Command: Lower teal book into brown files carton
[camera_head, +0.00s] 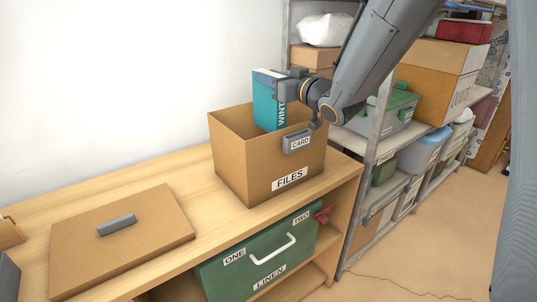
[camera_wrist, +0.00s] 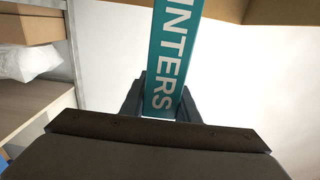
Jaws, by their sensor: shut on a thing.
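The teal book (camera_head: 265,107) is upright with its lower part inside the brown files carton (camera_head: 265,170), which is open at the top and labelled FILES and CARD. My gripper (camera_head: 283,86) is shut on the book near its top, at the carton's right side. In the wrist view the book's spine (camera_wrist: 174,60) reads INTERS, and it sits between the two fingers (camera_wrist: 163,98). The carton's walls hide the book's lower end. I cannot tell whether it touches the carton's floor.
A brown lid (camera_head: 140,240) with a grey handle lies on the wooden bench (camera_head: 205,225) left of the carton. A green LINEN drawer box (camera_head: 262,260) sits below. A metal shelf (camera_head: 372,150) with boxes stands close on the right.

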